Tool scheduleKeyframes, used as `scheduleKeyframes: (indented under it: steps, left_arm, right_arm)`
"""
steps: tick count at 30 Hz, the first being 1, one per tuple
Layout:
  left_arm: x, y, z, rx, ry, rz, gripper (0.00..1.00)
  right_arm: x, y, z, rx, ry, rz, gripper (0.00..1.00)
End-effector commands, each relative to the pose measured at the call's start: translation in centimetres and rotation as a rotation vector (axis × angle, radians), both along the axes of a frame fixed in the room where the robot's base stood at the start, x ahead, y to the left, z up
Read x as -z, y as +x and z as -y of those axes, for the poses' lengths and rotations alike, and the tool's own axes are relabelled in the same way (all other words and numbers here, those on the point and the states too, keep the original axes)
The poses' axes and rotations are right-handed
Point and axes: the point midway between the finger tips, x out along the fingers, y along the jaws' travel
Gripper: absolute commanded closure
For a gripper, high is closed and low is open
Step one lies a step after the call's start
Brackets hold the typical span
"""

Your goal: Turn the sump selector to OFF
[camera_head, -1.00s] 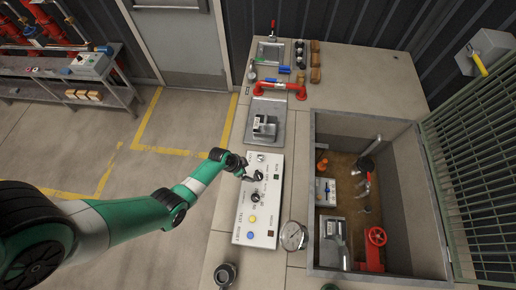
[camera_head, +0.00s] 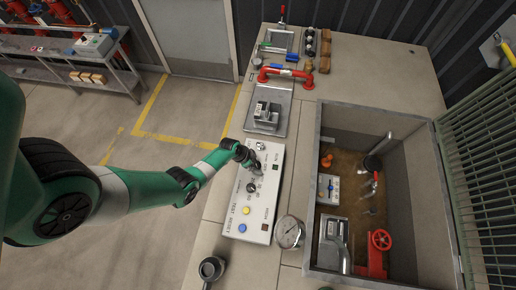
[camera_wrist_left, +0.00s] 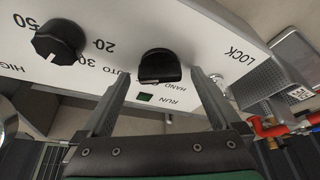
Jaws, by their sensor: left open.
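The control panel (camera_head: 262,215) is a white sloped box on the bench. In the left wrist view its face (camera_wrist_left: 205,35) appears upside down. A black selector knob (camera_wrist_left: 160,66) there has HAND and part of AUTO beside it; no OFF label is readable. My left gripper (camera_wrist_left: 160,78) is open, with one finger on each side of this knob; I cannot tell whether they touch it. In the head view my left gripper (camera_head: 254,165) is over the panel's upper part and partly hides the knobs.
A black dial (camera_wrist_left: 58,42) with a number scale sits beside the selector. A green RUN lamp (camera_wrist_left: 144,97) is close by. The panel also has a yellow button (camera_head: 246,211) and a blue button (camera_head: 242,228). A gauge (camera_head: 290,232) and an open pit (camera_head: 312,190) lie to the right.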

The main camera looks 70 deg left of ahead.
Motion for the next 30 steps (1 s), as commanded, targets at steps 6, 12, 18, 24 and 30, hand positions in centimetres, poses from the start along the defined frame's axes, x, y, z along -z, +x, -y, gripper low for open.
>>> scheduleKeyframes:
  steps: [6,12,18,24,30]
  left_arm:
    - [-0.08,0.01,-0.02,0.0,0.0,0.0,0.03]
    - [-0.07,0.01,-0.01,0.0,0.0,0.0,0.39]
    - [-0.07,0.01,-0.02,0.0,0.0,0.0,0.74]
    - [-0.07,0.01,-0.01,-0.002,0.0,0.0,0.88]
    - [-0.1,0.0,0.04,-0.038,0.0,0.0,0.88]
  right_arm:
    - [-0.08,-0.02,0.01,0.0,0.0,0.001,0.5]
    - [-0.08,-0.02,0.01,0.0,0.0,0.001,0.5]
    - [-0.07,-0.02,0.01,0.0,0.0,0.001,0.5]
    - [-0.08,-0.01,0.01,0.0,0.0,0.0,0.5]
    - [-0.21,-0.01,0.0,0.0,0.0,0.0,0.5]
